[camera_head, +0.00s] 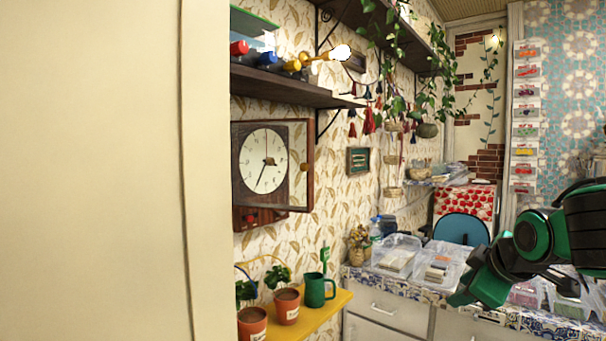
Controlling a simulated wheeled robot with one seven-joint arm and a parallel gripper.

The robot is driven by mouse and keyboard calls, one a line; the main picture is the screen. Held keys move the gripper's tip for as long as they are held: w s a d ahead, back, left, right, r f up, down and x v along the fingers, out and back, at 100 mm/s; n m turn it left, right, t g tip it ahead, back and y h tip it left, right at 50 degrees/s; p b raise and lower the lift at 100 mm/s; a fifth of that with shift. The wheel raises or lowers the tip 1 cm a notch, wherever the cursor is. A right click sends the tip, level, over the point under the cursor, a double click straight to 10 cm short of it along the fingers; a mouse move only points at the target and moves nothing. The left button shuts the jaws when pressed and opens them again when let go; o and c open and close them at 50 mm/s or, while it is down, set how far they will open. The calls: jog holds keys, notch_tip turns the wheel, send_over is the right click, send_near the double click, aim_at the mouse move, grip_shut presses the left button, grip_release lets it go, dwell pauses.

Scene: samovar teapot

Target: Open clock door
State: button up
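The wall clock (263,160) hangs on the leaf-patterned wall at the left, under a dark shelf. It has a dark wooden case, a round cream dial and dark hands. A wood-framed door (309,165) shows at its right side; I cannot tell for sure whether it stands ajar. My arm, green and black, reaches in from the right edge. Its end (474,290) is over the counter at the lower right, well apart from the clock. The fingers are too small and turned away to tell open from shut.
A pale wall edge (190,170) blocks the left. Plastic boxes (397,254) stand on the counter. Space before the clock looks free.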

jog(key=w+a+r+n+t+y, duration=0.2)
jog(key=w+a+r+n, duration=0.15)
jog(key=a+r, duration=0.3)
jog(key=w+a+r+n+t+y, duration=0.1)
jog(key=w+a+r+n+t, duration=0.15)
jog(key=a+r+n, duration=0.35)
jog(key=n+t+y, duration=0.2)
jog(key=n+y, duration=0.3)
send_near(306, 168)
jog(key=shift+m, duration=0.25)
jog(key=x, duration=0.8)
jog(key=shift+w, duration=0.15)
jog(key=shift+c, duration=0.2)
grip_shut()
